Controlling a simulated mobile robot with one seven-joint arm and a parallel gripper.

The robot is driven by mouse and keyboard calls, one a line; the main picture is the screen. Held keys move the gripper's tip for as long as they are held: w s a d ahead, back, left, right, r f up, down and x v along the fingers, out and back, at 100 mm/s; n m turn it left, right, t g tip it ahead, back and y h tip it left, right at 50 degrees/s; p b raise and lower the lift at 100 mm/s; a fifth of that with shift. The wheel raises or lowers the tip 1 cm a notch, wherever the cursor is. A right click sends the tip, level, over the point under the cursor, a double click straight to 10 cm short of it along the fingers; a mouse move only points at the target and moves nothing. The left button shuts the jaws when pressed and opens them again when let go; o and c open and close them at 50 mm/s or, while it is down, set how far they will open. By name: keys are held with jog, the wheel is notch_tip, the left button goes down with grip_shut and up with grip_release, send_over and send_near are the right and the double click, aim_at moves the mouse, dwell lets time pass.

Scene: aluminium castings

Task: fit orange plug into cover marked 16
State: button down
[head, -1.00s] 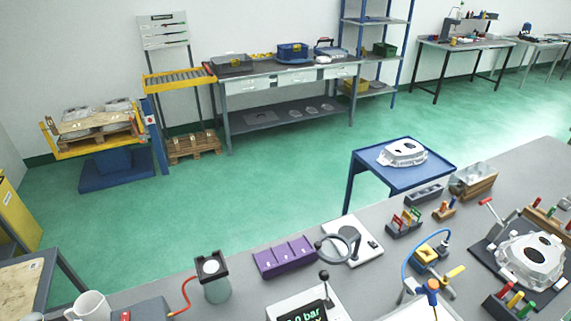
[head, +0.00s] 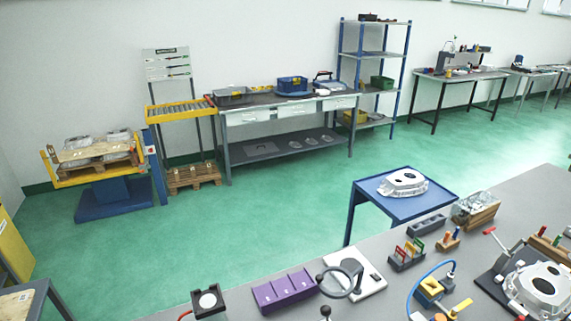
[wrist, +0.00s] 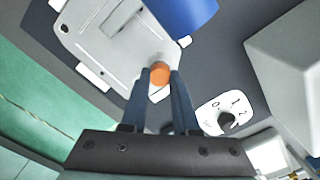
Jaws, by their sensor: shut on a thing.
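My gripper (wrist: 160,82) shows in the wrist view, shut on the orange plug (wrist: 160,72), whose round end shows between the fingertips. Beyond it is a light grey metal plate (wrist: 105,45) with a slot and a hole; I cannot tell whether the plug touches it. No mark 16 is readable in either view, so I cannot tell which part is the cover. In the head view, one pale casting (head: 403,182) lies on the blue cart and another (head: 540,288) sits in a dark fixture at the right. My gripper is not in the head view.
In the wrist view, a blue object (wrist: 183,14) and a white dial plate (wrist: 222,115) with a black knob are near the grey plate. In the head view, the near grey bench holds a purple block (head: 285,291), a ring stand (head: 343,280) and small coloured parts. Green floor is open beyond.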

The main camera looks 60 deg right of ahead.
jog(key=shift+f, duration=0.25)
jog(key=c, duration=0.6)
grip_release()
jog(key=shift+r, duration=0.1)
notch_tip(320, 180, up, 13)
jog(key=shift+f+b, duration=0.1)
jog(key=shift+b, duration=0.65)
